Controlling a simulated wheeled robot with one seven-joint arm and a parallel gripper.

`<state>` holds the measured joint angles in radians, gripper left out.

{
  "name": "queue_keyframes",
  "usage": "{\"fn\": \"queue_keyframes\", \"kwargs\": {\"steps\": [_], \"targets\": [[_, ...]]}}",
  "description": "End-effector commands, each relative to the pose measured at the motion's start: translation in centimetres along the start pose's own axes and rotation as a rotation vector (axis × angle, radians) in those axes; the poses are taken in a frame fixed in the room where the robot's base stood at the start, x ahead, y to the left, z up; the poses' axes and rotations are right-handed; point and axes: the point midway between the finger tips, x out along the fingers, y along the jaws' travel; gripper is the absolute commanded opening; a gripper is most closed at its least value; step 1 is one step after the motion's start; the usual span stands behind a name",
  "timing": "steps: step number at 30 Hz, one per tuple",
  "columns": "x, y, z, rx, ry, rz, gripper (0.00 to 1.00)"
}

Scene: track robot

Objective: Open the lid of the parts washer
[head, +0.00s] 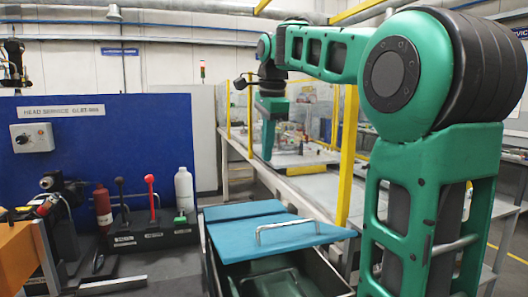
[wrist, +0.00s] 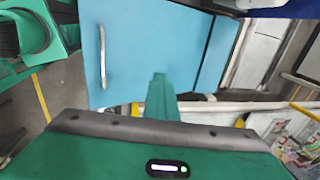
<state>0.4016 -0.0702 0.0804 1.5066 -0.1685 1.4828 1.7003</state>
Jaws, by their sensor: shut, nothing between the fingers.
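The parts washer (head: 213,262) stands low in the middle of the head view. Its blue lid (head: 250,243) has a pale bar handle (head: 285,228) near its right end. In front of the lid's near edge, a green basin shows inside the washer. My gripper (head: 267,156) is shut and empty, pointing down above and beyond the washer. Its fingers (wrist: 160,78) overlap the lid in the wrist view, right of the handle, apart from it.
A second blue panel (head: 243,211) lies behind the lid. To the left is a dark bench with a white bottle (head: 184,190), a red-knobbed lever (head: 151,190) and a blue board (head: 100,130). Yellow posts (head: 347,155) and a long table (head: 310,185) stand behind.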

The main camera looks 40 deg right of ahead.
Motion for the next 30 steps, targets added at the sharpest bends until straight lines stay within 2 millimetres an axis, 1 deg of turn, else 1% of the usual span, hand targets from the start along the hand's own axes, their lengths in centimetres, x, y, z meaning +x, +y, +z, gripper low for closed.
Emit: {"fn": "queue_keyframes", "kwargs": {"steps": [22,23,24,26,30], "targets": [[0.00,0.00,-0.03,0.000,0.000,0.000,0.00],[0.00,0.00,-0.03,0.000,0.000,0.000,0.03],[0.00,0.00,-0.03,0.000,0.000,0.000,0.13],[0.00,0.00,-0.03,0.000,0.000,0.000,0.27],[0.00,0.00,-0.04,0.001,0.000,0.000,0.28]]}}
